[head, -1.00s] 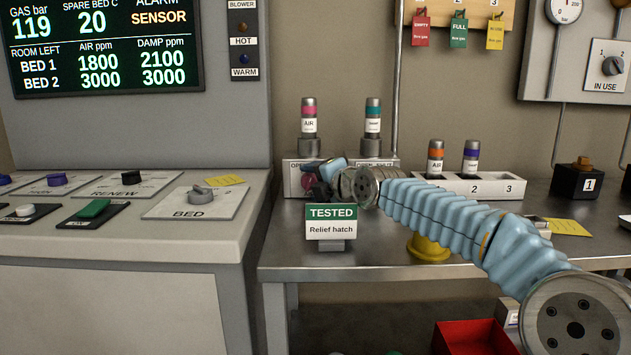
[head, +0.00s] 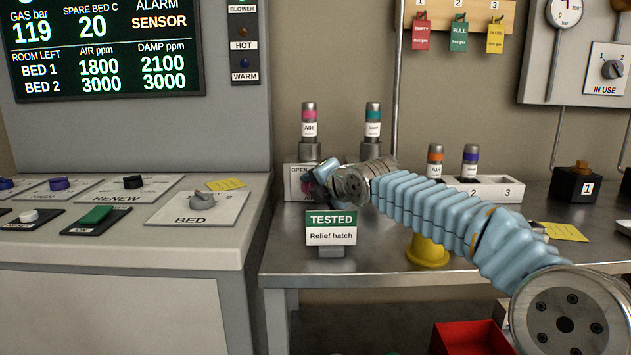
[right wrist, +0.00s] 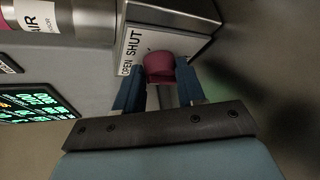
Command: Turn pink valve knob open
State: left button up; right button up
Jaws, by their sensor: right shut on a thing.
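The pink valve knob (right wrist: 160,68) sits on the front of a box with a white plate (right wrist: 136,48) marked OPEN and SHUT. My right gripper (right wrist: 160,82) has its two blue fingers on either side of the knob, shut on it. In the head view, the right gripper (head: 318,182) is at the box front, below a pink-banded AIR bottle (head: 309,118). There the knob is largely hidden by the gripper and wrist. I cannot tell which mark the knob points to. My left gripper is not in view.
A green and white TESTED Relief hatch sign (head: 331,227) stands just in front of the right gripper. A teal-banded bottle (head: 372,119) stands to the right, behind my wrist. A yellow object (head: 428,252) sits under my right arm. The bench front is otherwise fairly clear.

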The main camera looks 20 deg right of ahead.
jog(key=n+g+h, duration=0.1)
jog(key=n+h, duration=0.2)
jog(key=shift+w+a+r+g, duration=0.1)
jog(key=shift+a+r+g, duration=0.05)
jog(key=shift+a+g, duration=0.25)
jog(key=shift+a+n+g+h, duration=0.25)
jog(key=shift+n+g+h, duration=0.35)
jog(key=shift+n+h, duration=0.75)
jog(key=o, duration=1)
jog(key=shift+w, duration=0.1)
jog(key=shift+o, duration=0.2)
jog(key=shift+r, duration=0.1)
jog(key=shift+s+r, duration=0.15)
jog(key=shift+s, duration=0.1)
jog(key=v, duration=1.3)
jog(key=shift+s+a, duration=0.1)
jog(key=shift+a, duration=0.05)
